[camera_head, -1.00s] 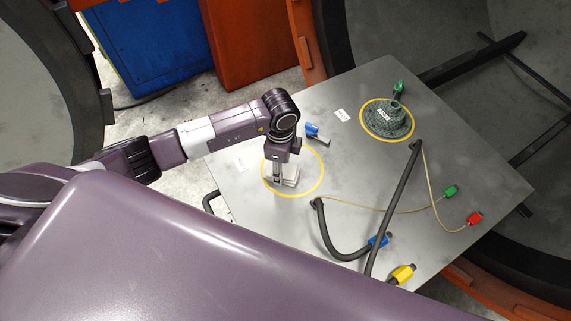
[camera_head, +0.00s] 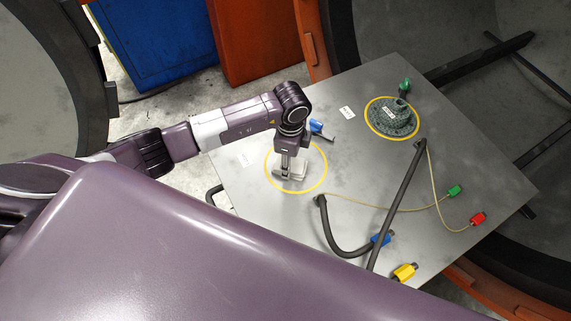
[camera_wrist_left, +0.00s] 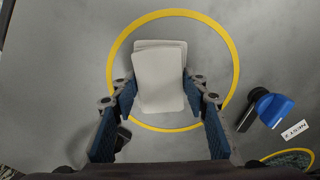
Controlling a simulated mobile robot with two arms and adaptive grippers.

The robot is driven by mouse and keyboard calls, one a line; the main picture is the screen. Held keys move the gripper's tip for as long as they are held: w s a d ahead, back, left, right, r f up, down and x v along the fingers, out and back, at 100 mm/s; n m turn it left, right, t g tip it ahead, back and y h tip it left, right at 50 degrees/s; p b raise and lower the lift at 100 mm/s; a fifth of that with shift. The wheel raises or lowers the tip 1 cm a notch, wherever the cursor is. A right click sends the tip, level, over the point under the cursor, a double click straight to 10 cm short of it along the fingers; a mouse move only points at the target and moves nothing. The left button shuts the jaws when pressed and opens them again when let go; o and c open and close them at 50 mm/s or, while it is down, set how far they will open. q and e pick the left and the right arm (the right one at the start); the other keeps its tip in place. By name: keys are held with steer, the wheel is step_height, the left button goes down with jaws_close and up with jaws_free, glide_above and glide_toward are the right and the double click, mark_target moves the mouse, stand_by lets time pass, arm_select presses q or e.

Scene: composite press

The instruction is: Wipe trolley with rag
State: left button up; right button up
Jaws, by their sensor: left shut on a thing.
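The trolley (camera_head: 345,175) has a flat grey metal top with dark smudges. A folded off-white rag (camera_wrist_left: 160,78) lies inside a yellow ring (camera_wrist_left: 234,75) on that top. My left gripper (camera_wrist_left: 162,92) points down over the ring, its two blue-padded fingers shut on the rag from both sides. In the head view the left gripper (camera_head: 289,172) largely hides the rag, which seems to be at or very near the surface. My right gripper is not in view.
A green flanged part (camera_head: 392,118) stands in a second yellow ring. A blue-handled item (camera_head: 317,127) lies between the rings. Black hoses (camera_head: 398,205), a thin cable, and blue, green, red and yellow (camera_head: 404,272) connectors lie on the right side.

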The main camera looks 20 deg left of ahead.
mark_target(299, 159)
arm_select(q)
steer(key=shift+w+d+b, duration=0.65)
steer(key=shift+w+d, duration=0.35)
steer(key=shift+w, duration=0.2)
steer(key=shift+w+d, duration=0.4)
steer(key=shift+w, duration=0.15)
steer(key=shift+r, duration=0.2)
step_height(299, 159, up, 7)
steer(key=p, duration=0.6)
steer(key=shift+f, duration=0.1)
